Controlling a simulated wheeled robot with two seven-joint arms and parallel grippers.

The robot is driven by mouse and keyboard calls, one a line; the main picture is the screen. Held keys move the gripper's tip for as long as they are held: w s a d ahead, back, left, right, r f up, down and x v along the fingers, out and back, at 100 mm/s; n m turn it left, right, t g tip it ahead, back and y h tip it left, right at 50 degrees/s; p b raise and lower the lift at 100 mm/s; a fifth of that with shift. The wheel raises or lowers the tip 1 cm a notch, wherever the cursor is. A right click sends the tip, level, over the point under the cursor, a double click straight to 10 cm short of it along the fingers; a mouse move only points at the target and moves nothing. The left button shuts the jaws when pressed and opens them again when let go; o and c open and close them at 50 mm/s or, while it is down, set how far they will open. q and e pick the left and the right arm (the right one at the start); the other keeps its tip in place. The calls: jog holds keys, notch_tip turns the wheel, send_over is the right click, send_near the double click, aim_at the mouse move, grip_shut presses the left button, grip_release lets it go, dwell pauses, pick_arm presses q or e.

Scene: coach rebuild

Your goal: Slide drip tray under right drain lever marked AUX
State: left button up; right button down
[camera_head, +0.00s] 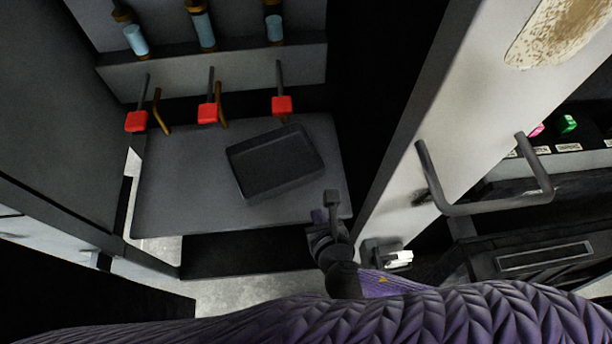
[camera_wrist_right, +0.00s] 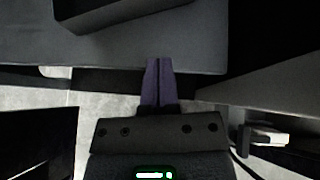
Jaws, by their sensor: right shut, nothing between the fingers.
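The dark rectangular drip tray (camera_head: 275,168) lies on the grey shelf (camera_head: 185,195), turned slightly, empty. Its far edge is just in front of the right red drain lever (camera_head: 282,105). Two more red levers, the middle one (camera_head: 208,114) and the left one (camera_head: 136,122), are in a row to its left. No AUX mark can be read. My right gripper (camera_head: 318,214) is at the shelf's front edge, near the tray's front right corner and apart from it. In the right wrist view its purple fingers (camera_wrist_right: 158,64) are shut and empty; the tray (camera_wrist_right: 110,12) shows beyond them. My left gripper is not in view.
Blue-and-amber cylinders (camera_head: 203,28) stand above the levers. An open door panel (camera_head: 425,110) with a grey bar handle (camera_head: 480,207) is close to the right of the shelf. The shelf's left half is clear.

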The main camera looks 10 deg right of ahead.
jog(key=w+b, duration=0.1)
jog(key=w, duration=0.2)
jog(key=w+a, duration=0.1)
jog(key=w, duration=0.2)
jog(key=w+b, duration=0.1)
jog(key=w, duration=0.2)
jog(key=shift+w+a+f+b, duration=0.25)
jog(key=shift+w+f+b, duration=0.05)
jog(key=shift+w+f, duration=0.05)
jog(key=shift+f, duration=0.35)
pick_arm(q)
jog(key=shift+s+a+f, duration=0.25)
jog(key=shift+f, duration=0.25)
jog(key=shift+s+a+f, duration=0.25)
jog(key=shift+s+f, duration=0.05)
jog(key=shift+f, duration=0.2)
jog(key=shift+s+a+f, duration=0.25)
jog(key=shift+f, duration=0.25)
pick_arm(e)
jog(key=shift+s+f, duration=0.15)
jog(key=shift+s, duration=0.05)
